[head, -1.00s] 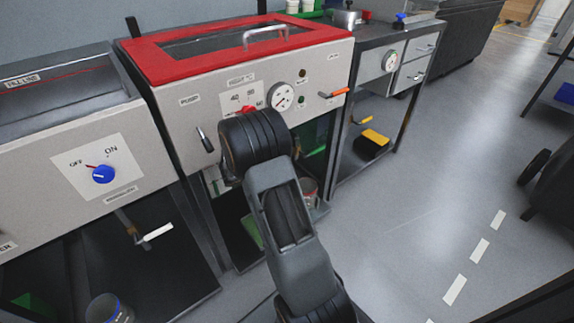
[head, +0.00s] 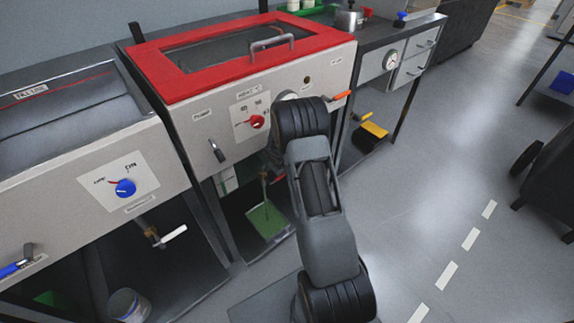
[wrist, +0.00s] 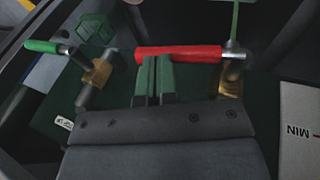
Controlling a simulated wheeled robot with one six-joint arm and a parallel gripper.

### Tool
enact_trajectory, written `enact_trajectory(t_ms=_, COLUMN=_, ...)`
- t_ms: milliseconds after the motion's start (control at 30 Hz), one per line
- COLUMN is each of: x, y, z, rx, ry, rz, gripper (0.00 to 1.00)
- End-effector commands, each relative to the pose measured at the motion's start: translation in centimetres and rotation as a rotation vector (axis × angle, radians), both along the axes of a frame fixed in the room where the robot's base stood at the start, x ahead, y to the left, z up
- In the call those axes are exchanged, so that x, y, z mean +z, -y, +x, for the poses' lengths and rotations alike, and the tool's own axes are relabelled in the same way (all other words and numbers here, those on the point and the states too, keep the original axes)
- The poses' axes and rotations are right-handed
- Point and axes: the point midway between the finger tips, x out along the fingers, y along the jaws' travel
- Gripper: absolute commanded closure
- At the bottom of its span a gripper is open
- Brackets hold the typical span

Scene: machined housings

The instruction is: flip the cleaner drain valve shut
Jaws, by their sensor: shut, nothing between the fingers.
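In the wrist view a valve with a red lever handle (wrist: 180,52) sits on a brass body (wrist: 231,80); the lever lies roughly crosswise. A second valve with a green lever handle (wrist: 42,46) and brass body (wrist: 97,75) is to its left. I see no label saying which is the cleaner drain. My gripper (wrist: 153,62) is shut and empty, its fingertips at the left part of the red handle; whether they touch it I cannot tell. In the head view my arm hides the gripper and these valves, under the red-lidded machine (head: 185,88).
A white-handled valve (head: 172,236) is under the left machine (head: 70,185). A white panel marked MIN (wrist: 302,115) is close right of the red valve. Open floor (head: 440,190) lies to the right.

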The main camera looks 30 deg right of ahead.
Motion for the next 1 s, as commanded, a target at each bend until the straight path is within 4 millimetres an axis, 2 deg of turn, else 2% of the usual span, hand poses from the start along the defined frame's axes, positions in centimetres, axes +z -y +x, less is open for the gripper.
enact_trajectory(t_ms=333, x=-1.5, y=0.4, z=0.3, rx=0.007, ry=0.001, rz=-0.001, gripper=1.00)
enact_trajectory(t_ms=1000, x=-1.9, y=0.7, z=0.1, rx=0.004, ry=-0.004, rz=-0.001, gripper=1.00)
